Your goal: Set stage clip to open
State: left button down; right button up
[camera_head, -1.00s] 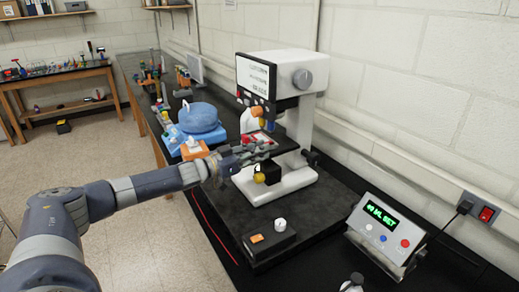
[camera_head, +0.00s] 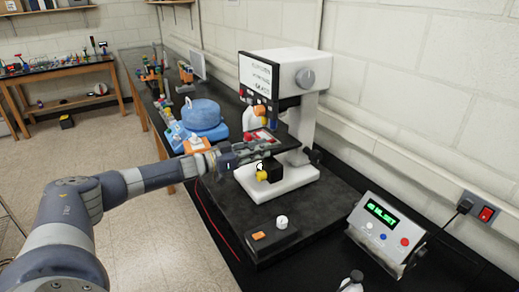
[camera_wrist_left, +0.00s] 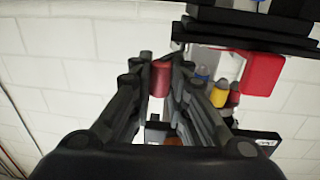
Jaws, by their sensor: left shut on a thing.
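A white microscope-like instrument (camera_head: 312,110) stands on a dark slab, with a dark stage at mid-height. A red part on the stage (camera_head: 262,137) shows just beyond my left gripper (camera_head: 262,147). My left gripper reaches in from the left at stage height. In the left wrist view its fingers (camera_wrist_left: 160,75) are closed on a small red cylindrical piece (camera_wrist_left: 160,79), which looks like the stage clip's knob. The rest of the clip is hidden, so I cannot tell its position. My right gripper is in neither view.
A yellow knob (camera_head: 262,176) on a black block sits below the gripper. A dark box with a white knob (camera_head: 281,222) is in front. A control box with a green display (camera_head: 385,228) is at right. Blue equipment (camera_head: 201,118) stands behind the arm.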

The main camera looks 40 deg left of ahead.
pick_arm(q)
jog(key=c, duration=1.5)
grip_release()
jog(key=shift+c, duration=0.2)
jog(key=v, duration=1.2)
